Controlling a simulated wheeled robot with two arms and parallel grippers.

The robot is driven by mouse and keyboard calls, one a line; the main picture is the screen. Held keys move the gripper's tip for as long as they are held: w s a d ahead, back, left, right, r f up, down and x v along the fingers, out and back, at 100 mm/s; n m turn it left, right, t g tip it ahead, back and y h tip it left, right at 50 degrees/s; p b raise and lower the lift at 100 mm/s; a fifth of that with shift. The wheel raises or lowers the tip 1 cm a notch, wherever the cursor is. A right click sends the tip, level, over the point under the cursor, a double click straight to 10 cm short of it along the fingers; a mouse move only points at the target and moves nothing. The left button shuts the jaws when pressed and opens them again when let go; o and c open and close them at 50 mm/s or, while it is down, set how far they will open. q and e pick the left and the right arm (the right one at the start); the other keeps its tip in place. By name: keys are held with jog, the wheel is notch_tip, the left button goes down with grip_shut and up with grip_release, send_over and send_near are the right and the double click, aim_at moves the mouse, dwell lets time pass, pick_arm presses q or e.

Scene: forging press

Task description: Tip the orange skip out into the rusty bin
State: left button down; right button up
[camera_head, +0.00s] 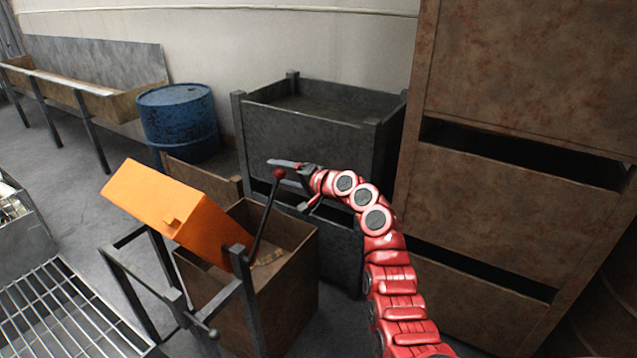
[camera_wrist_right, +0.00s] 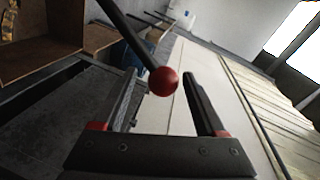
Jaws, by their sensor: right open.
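The orange skip (camera_head: 165,208) is tilted on a dark metal frame (camera_head: 130,285), its right end lower and over the rusty bin (camera_head: 292,302). Some yellowish-brown material (camera_head: 270,257) shows inside the bin. A dark lever (camera_head: 264,222) with a red ball knob (camera_head: 279,174) rises beside the skip; the knob also shows in the right wrist view (camera_wrist_right: 163,81). My right gripper (camera_head: 288,184) is open at the knob, which appears between its two fingers in the wrist view. I cannot tell whether the fingers touch it. My left gripper is out of view.
A dark grey metal crate (camera_head: 310,132) stands behind my right gripper. Tall rusty brown cabinets (camera_head: 505,205) stand to the right of my arm. A blue drum (camera_head: 180,120) and a long trough (camera_head: 85,90) are at the back left. A floor grating (camera_head: 60,315) lies at front left.

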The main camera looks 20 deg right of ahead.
jog(key=b+v, duration=0.2)
jog(key=v, duration=1.2)
